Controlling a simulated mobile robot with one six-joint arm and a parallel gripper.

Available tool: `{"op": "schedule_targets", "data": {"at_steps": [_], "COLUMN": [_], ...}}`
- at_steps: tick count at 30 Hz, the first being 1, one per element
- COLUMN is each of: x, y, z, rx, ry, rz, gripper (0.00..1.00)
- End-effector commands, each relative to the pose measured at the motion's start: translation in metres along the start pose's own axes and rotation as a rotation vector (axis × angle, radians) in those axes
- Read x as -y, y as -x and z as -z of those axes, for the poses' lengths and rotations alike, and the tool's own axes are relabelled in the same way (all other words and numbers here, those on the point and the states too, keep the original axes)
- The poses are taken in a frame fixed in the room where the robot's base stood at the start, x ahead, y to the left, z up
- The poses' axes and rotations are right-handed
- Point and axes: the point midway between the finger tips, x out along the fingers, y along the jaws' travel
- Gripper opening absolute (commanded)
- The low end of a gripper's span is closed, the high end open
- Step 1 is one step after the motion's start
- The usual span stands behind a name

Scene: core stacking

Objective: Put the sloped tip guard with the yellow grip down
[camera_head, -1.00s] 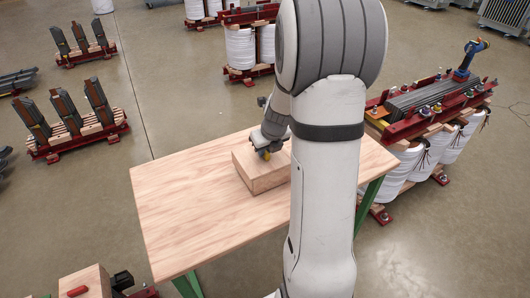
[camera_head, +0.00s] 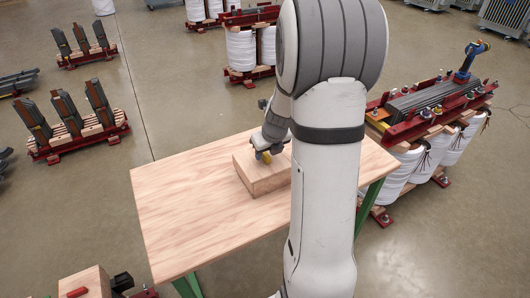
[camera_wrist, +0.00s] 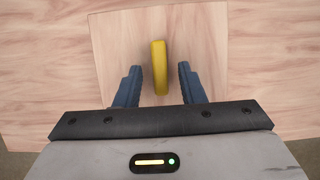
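The tip guard (camera_head: 258,177) is a pale wooden block with a yellow grip (camera_wrist: 160,66) standing up from its top. It rests on the wooden table (camera_head: 190,215), and its right part is hidden behind my arm in the head view. In the wrist view the block's top (camera_wrist: 205,40) lies below my gripper (camera_wrist: 159,72). The two blue fingers stand on either side of the yellow grip, with a visible gap on each side. My gripper is open and still close around the grip.
The table is bare left of and in front of the block. A transformer core with a red frame (camera_head: 425,112) and white coils stands at the right. Racks with dark upright pieces (camera_head: 85,125) stand on the floor at the left. A wooden block (camera_head: 85,283) shows at the bottom left.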

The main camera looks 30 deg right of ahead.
Motion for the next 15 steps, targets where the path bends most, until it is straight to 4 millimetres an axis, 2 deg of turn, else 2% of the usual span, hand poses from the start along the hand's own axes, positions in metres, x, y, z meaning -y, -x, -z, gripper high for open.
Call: {"op": "schedule_targets", "data": {"at_steps": [9, 15], "x": [0.001, 0.001], "y": [0.066, 0.101], "z": [-0.002, -0.001], "rx": [0.005, 0.004], "ry": [0.0, 0.0], "rz": [0.003, 0.002], "gripper": [0.36, 0.36]}}
